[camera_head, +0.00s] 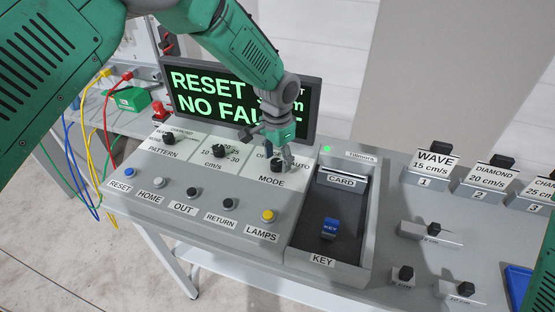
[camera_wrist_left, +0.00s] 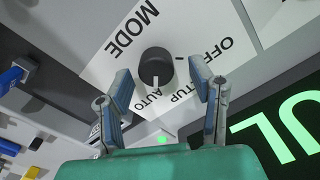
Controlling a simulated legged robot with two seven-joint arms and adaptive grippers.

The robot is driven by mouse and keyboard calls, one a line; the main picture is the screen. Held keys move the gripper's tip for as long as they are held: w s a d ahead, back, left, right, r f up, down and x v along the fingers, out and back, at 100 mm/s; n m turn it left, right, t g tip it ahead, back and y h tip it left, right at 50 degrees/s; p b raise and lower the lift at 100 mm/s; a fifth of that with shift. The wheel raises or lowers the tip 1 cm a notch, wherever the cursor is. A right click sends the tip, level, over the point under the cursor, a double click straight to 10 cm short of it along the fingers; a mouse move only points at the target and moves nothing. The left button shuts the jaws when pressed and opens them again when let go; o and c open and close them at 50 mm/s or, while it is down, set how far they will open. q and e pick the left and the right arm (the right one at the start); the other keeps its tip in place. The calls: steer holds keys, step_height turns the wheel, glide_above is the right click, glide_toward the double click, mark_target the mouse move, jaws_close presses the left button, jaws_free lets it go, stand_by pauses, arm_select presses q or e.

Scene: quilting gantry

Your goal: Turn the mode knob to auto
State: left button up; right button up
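The mode knob (camera_head: 277,166) is a black round knob on the sloped console, partly hidden by my left gripper in the head view. In the left wrist view the knob (camera_wrist_left: 156,68) stands between the open fingertips, with a gap on both sides. A white line on the knob faces the AUTO label (camera_wrist_left: 150,104); the OFF and SETUP labels lie to the right of it. My left gripper (camera_head: 279,160) also shows in the wrist view (camera_wrist_left: 162,80), open around the knob.
A display (camera_head: 240,98) with green text stands behind the knob. Two other knobs, pattern (camera_head: 168,138) and speed (camera_head: 219,151), sit to its left. Several buttons line the front, including a yellow one (camera_head: 268,216). A key tray (camera_head: 311,215) with a blue key (camera_head: 330,229) is to the right.

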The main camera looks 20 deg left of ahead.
mark_target(278, 160)
arm_select(q)
steer(key=shift+s+f, duration=0.1)
step_height(278, 160, up, 12)
stand_by(0.5)
